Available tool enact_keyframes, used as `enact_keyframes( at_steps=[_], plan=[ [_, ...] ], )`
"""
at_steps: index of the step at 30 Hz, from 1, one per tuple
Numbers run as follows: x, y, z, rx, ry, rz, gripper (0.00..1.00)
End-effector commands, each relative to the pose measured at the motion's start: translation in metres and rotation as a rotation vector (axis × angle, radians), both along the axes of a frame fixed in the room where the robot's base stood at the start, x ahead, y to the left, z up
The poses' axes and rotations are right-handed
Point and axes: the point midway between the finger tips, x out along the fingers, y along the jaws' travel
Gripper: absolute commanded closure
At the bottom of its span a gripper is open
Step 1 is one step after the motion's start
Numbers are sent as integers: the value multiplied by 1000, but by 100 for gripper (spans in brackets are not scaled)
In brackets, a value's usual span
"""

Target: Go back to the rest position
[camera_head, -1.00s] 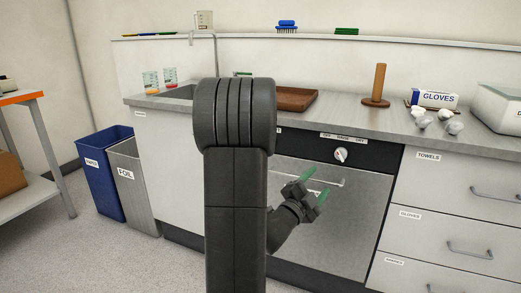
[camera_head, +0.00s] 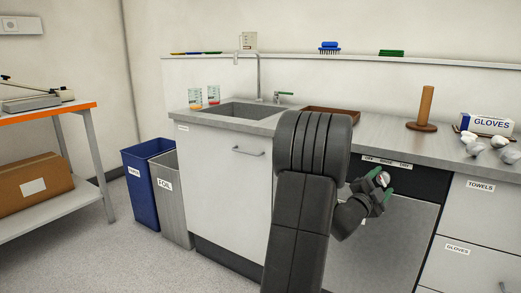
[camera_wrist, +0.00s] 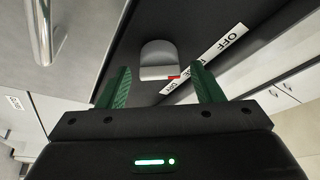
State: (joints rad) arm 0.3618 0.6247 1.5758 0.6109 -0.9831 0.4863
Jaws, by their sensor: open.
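My gripper (camera_head: 381,184) is in front of the dishwasher's dark control panel in the head view, to the right of my arm's large dark link. In the wrist view its two green fingers (camera_wrist: 161,88) are apart with nothing held between them. In the head view the knob is largely hidden by the gripper. I cannot tell whether the fingers touch the knob. The dishwasher door (camera_head: 388,245) looks shut.
The counter holds a sink (camera_head: 245,110), two beakers (camera_head: 213,95), a brown tray (camera_head: 330,111), a wooden post (camera_head: 425,106) and a glove box (camera_head: 487,124). A blue bin (camera_head: 141,190) and a grey foil bin (camera_head: 172,205) stand left of the cabinet. An orange-edged shelf (camera_head: 50,115) stands further left.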

Motion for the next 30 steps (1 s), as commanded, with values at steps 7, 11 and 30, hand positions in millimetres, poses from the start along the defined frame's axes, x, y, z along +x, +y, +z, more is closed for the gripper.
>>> enact_keyframes(
  at_steps=[7,11,30],
  plan=[
    [0,0,0,3,-1,0,40],
    [-1,1,0,4,-1,0,40],
    [-66,81,-24,2,4,3,40]
  ],
)
